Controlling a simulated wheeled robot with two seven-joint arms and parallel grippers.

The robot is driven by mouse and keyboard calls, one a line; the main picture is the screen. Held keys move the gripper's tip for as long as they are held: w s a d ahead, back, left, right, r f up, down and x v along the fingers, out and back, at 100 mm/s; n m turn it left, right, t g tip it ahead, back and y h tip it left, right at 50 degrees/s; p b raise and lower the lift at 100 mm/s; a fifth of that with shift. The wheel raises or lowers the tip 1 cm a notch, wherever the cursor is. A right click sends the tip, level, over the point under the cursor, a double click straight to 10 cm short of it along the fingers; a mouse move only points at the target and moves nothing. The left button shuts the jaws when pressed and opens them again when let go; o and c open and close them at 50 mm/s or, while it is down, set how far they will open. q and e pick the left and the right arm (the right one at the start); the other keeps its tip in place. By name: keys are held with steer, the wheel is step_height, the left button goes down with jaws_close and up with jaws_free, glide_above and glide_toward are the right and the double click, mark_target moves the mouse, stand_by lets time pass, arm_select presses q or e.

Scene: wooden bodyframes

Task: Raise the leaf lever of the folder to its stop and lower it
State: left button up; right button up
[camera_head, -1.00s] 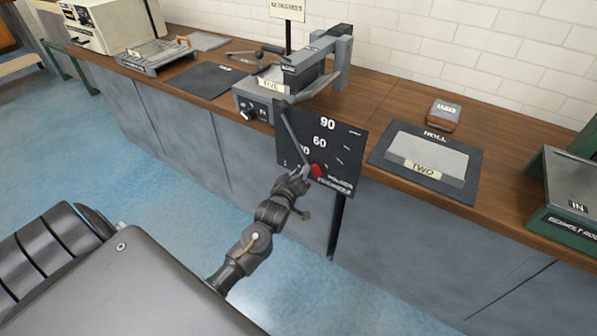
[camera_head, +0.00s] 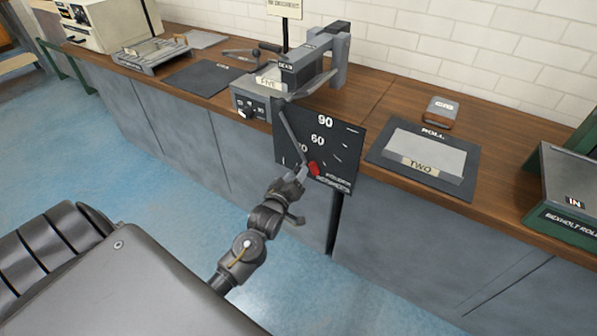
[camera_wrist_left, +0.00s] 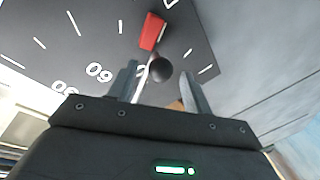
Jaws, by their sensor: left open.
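The folder (camera_head: 275,85) is a grey machine on the wooden counter. Its black dial plate (camera_head: 345,150), marked 60 and 90, hangs at the counter's front. The thin grey leaf lever (camera_head: 293,128) slants down across the plate. A red piece (camera_head: 314,169) is by its lower end and also shows in the left wrist view (camera_wrist_left: 152,31). My left gripper (camera_head: 301,174) is at the lever's lower end. In the left wrist view, its open fingers (camera_wrist_left: 160,82) stand either side of a round black knob (camera_wrist_left: 161,70), with gaps visible. My right gripper is out of view.
A dark mat (camera_head: 374,157) with a grey sheet labelled TWO lies right of the folder. A green-sided tray (camera_head: 568,226) stands at the far right. Another dark mat (camera_head: 203,78) lies to the left. The blue floor before the cabinets is clear.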

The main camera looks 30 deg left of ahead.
arm_select(q)
steer(key=f+v, duration=0.1)
steer(key=v, duration=0.7)
steer(key=shift+r, duration=0.5)
